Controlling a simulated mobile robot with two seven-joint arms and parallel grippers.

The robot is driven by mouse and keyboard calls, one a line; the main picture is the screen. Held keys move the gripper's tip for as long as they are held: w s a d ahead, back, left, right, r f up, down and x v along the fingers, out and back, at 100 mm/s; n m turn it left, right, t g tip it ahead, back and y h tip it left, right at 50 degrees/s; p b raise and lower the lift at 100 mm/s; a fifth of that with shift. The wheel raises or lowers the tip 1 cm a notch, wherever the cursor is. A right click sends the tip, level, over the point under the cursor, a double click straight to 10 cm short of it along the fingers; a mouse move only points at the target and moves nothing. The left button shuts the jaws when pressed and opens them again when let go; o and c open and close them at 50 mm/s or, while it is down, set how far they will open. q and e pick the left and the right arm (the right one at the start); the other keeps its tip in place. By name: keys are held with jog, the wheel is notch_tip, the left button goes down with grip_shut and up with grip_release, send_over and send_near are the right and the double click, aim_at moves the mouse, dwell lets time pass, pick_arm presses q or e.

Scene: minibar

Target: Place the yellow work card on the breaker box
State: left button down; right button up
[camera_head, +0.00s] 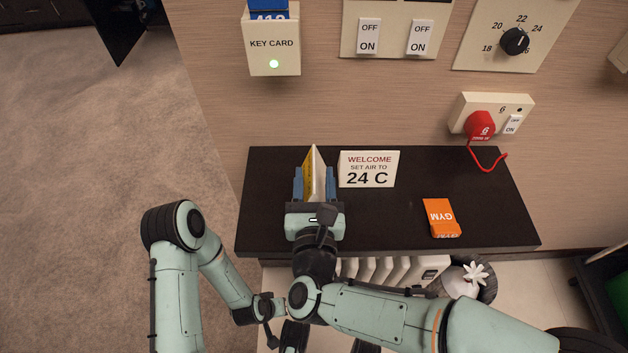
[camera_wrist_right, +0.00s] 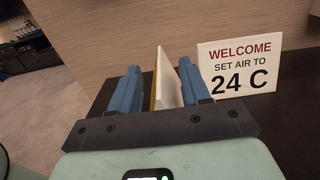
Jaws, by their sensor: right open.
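The yellow card (camera_head: 308,172) stands upright on the dark shelf, its yellow lettered face turned left and a pale face turned right. My right gripper (camera_head: 314,184) is open around it, one blue finger on each side. In the right wrist view, the card's pale panel (camera_wrist_right: 168,80) with a yellow edge stands between the open fingers (camera_wrist_right: 160,88), with a gap on the right side. I cannot make out which thing is the breaker box.
A welcome sign (camera_head: 368,169) stands close right of the card. A key card holder (camera_head: 272,55), switches (camera_head: 390,30), a dial (camera_head: 514,41) and a red plug (camera_head: 480,126) are on the wall.

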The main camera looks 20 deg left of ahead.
jog(key=shift+x, duration=0.8)
grip_shut()
